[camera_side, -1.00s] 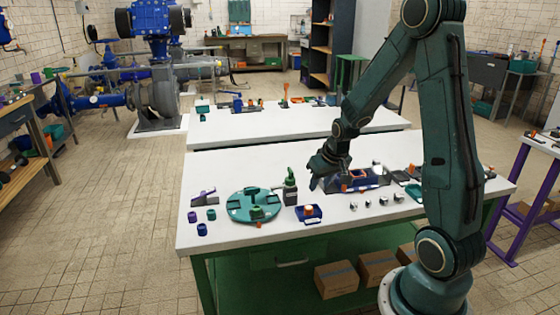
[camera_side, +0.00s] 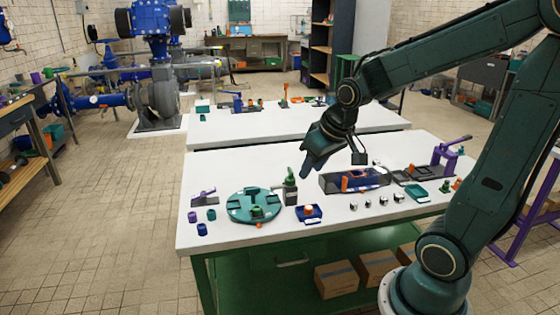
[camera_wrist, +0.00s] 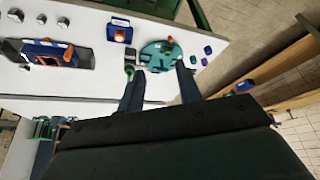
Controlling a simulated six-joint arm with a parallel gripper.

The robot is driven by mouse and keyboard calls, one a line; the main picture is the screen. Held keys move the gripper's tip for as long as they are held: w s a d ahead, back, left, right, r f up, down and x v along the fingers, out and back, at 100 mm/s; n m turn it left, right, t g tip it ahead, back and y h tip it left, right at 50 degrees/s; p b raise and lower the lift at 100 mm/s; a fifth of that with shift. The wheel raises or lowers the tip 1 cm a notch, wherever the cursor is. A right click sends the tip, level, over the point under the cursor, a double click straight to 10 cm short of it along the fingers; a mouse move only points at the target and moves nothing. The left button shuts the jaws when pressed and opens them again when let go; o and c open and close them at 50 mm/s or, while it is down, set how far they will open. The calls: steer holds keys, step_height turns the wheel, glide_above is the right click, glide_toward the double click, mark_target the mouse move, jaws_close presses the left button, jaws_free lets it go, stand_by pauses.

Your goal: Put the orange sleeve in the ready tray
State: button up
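My gripper (camera_side: 308,172) hangs above the white table, left of the dark blue fixture. In the wrist view its two fingers (camera_wrist: 159,70) are apart with nothing held between them. A small blue tray (camera_side: 316,219) stands at the front of the table with an orange piece (camera_side: 308,210) in it. They also show in the wrist view, the tray (camera_wrist: 121,22) near the top. The dark fixture (camera_side: 372,181) holds other orange parts (camera_side: 347,183). A teal tray (camera_side: 417,192) lies at right. I cannot tell for certain which orange part is the sleeve or which tray is the ready tray.
A round teal turntable (camera_side: 240,207) and a green-handled device (camera_side: 290,187) stand left of the blue tray. Several small metal pieces (camera_side: 383,200) lie in front of the fixture. A purple lever clamp (camera_side: 447,157) stands at right. Blue and purple cups (camera_side: 200,229) are at left.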

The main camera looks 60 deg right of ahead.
steer(key=s+a+r+n, duration=0.1)
steer(key=s+a+r, duration=0.2)
steer(key=s+a, duration=0.1)
steer(key=s+a+r+n+y, duration=0.1)
steer(key=s+a+r+n, duration=0.1)
steer(key=s+a, duration=0.3)
steer(key=shift+s+a+r+t, duration=0.2)
steer(key=shift+s+r+t, duration=0.25)
steer(key=shift+s, duration=0.85)
